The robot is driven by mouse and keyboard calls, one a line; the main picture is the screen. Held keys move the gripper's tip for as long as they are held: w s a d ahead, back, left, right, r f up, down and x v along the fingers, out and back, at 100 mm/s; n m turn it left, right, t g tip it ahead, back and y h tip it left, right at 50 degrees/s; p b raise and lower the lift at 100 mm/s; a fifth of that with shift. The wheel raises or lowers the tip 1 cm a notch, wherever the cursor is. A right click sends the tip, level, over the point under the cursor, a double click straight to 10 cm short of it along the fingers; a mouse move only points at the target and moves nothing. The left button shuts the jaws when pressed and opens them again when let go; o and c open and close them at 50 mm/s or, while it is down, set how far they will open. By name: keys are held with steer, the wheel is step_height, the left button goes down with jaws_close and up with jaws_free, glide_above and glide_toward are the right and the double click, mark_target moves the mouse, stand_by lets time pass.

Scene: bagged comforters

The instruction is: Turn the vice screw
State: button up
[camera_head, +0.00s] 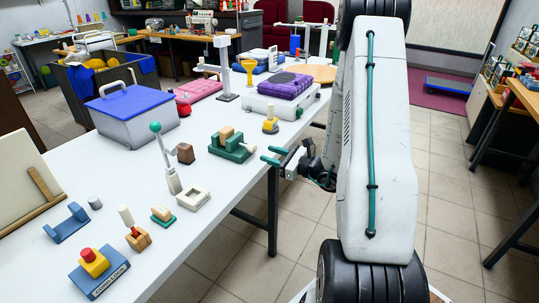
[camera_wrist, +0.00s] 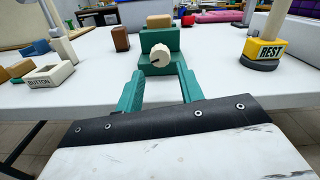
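The green vice (camera_head: 238,150) stands on the white table near its right edge, with a tan wooden block (camera_head: 226,132) at its jaws. In the wrist view the vice (camera_wrist: 170,40) is straight ahead, and its pale round screw knob (camera_wrist: 161,55) with a dark mark faces me. My gripper (camera_head: 272,155) is at the table's right edge beside the vice. In the wrist view my gripper (camera_wrist: 160,74) is open, with its two green fingers apart and nothing between them. The knob appears just beyond the fingertips, in line with the gap. I cannot tell the exact distance.
A yellow REST post (camera_wrist: 264,50) stands right of the vice, and a white BUTTON box (camera_wrist: 48,75) to its left. A brown block (camera_head: 185,153) and a lever with a green ball (camera_head: 157,128) are near. A blue-lidded box (camera_head: 130,105) stands behind.

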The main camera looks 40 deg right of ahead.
mark_target(255, 149)
steer(key=shift+o, duration=1.3)
steer(key=w+m, duration=0.1)
steer(key=w, duration=0.1)
steer(key=w+a+m, duration=0.1)
steer(key=w+m, duration=0.1)
steer(key=w+a+m, duration=0.1)
steer(key=w, duration=0.2)
steer(key=shift+a+m, duration=0.25)
steer(key=shift+m, duration=0.05)
steer(key=c, duration=1)
steer(key=shift+o, duration=0.2)
